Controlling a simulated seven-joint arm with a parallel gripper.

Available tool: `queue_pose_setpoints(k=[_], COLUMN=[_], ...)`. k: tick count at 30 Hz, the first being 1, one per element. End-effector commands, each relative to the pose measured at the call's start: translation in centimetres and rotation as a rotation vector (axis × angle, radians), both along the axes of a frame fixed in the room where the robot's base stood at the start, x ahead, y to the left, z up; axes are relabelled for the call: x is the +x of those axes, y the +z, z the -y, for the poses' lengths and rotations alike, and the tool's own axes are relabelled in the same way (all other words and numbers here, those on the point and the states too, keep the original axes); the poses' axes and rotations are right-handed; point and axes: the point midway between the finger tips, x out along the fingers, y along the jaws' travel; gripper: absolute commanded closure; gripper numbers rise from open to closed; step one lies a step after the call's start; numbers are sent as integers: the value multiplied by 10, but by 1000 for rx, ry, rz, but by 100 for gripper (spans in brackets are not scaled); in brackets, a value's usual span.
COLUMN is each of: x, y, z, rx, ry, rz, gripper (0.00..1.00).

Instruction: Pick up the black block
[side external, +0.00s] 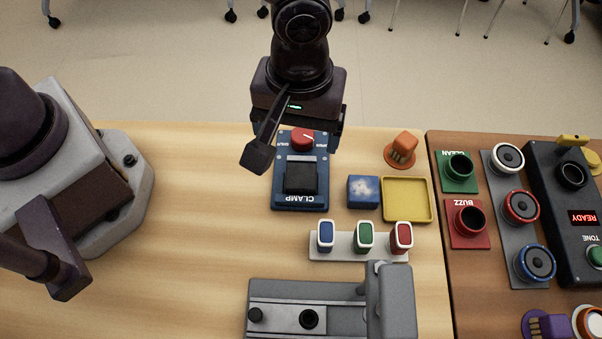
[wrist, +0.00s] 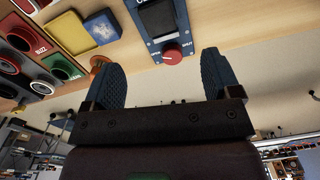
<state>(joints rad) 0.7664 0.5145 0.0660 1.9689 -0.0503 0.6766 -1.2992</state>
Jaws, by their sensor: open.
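A black block-like piece (side external: 301,178) sits on the blue plate (side external: 283,201) marked CLAMP, below a red knob (side external: 302,138). I cannot tell whether it is loose or part of the plate. My gripper (side external: 297,149) is open and empty, above the knob end of the plate. In the wrist view its two dark fingers (wrist: 158,60) stand apart, with the knob between them in the picture and the black piece beyond.
A white rack (side external: 345,251) holds blue, green and red pieces. A grey fixture (side external: 390,300) stands in front. Bare wood lies left of the plate.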

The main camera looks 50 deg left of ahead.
Motion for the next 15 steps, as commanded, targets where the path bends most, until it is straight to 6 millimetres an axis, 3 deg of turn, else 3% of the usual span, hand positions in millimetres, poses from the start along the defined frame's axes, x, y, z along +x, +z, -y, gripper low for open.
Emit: queue_pose_setpoints(k=[6,15], x=[3,2], y=[-5,-58], z=[2,1], rx=[-10,-7], ry=[154,158], rz=[13,10], gripper=[17,17])
